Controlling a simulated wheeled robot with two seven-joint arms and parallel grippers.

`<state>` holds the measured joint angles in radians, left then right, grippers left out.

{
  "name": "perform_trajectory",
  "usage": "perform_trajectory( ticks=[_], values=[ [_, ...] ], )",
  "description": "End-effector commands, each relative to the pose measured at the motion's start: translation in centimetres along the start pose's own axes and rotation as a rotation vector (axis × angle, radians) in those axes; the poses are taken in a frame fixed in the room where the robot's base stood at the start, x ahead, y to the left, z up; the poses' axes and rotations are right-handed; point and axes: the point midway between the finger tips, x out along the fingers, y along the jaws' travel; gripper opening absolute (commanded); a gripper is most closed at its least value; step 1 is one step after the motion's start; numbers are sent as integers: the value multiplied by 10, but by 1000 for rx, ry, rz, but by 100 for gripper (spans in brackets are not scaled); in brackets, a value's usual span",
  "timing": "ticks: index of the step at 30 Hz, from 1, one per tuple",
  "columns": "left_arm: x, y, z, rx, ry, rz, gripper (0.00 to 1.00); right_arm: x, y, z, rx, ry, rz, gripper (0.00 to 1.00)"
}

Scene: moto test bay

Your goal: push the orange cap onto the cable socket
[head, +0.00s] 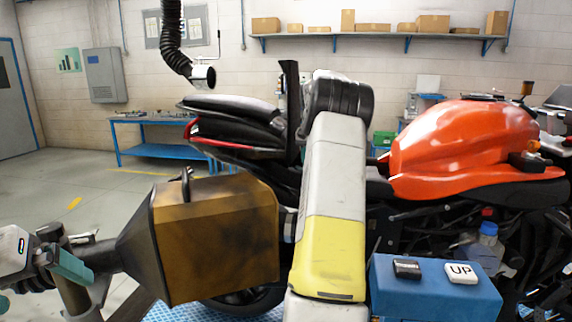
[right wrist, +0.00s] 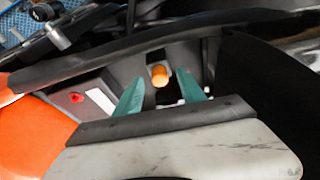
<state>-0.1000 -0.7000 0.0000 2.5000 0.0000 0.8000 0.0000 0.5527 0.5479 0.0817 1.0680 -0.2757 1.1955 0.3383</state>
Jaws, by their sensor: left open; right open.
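In the right wrist view, the orange cap (right wrist: 159,75) is a small rounded piece against a grey panel. My right gripper (right wrist: 161,72) has its two teal fingers apart, one on each side of the cap, with gaps showing between fingers and cap. I cannot tell whether the fingertips reach its depth. I cannot make out the cable socket clearly. In the head view my right gripper is hidden; a small orange piece (head: 534,145) shows at the right, but I cannot tell whether it is the cap. My left gripper (head: 42,287) is open at the far left.
An orange-tanked motorcycle (head: 460,145) fills the right. A brown box-like body (head: 220,240) with a dark tapered end stands beside my left gripper. Floor is clear at left.

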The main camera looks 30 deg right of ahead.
Motion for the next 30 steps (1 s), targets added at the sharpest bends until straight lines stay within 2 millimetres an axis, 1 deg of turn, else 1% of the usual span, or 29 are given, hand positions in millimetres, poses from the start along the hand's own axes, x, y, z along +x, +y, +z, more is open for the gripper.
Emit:
perform_trajectory(
  ticks=[4,9,12,15,19,30],
  values=[
    [0,0,0,0,0,0,100,-17,0,-1,0,4,-1,47],
    [0,0,0,0,0,0,100,-48,0,-1,0,6,-2,47],
    [0,0,0,0,0,0,100,-62,0,0,0,4,-1,47],
    [0,0,0,0,0,0,100,-72,0,0,1,3,-1,47],
    [0,0,0,0,0,0,100,-78,0,0,0,2,0,47],
    [0,0,0,0,0,0,100,-78,0,1,0,2,-1,47]
  ],
)
